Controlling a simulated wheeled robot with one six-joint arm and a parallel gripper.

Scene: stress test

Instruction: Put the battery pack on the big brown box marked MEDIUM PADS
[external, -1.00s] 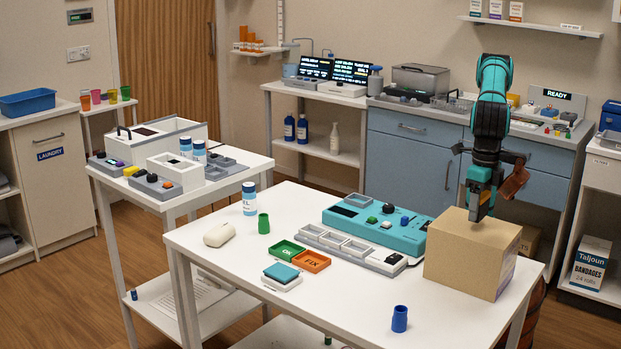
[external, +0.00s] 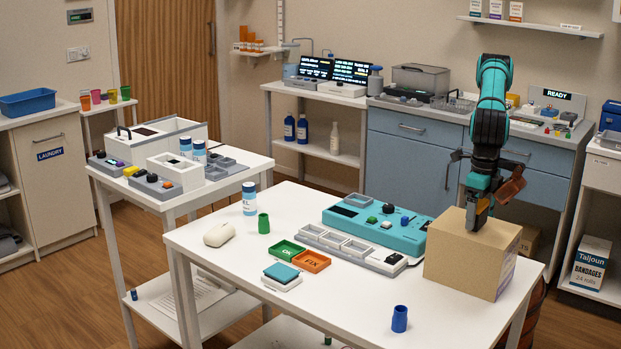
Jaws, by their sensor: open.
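The big brown box (external: 462,266) stands at the right end of the white table. A label edge shows on its right side, but its words cannot be read from here. My gripper (external: 477,218) is open and points down over the top of the box, with its fingertips at or very near the top face. I cannot tell whether they touch it. No battery pack can be made out for certain. A small dark shape at the fingers could be part of my gripper or a small thing between them.
Left of the box on the white table (external: 345,300) are a teal device (external: 350,218), a grey tray strip (external: 330,240), green and orange trays (external: 312,262), and a teal-topped block (external: 281,272). A blue cup (external: 400,318) stands near the front edge. The table's front middle is clear.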

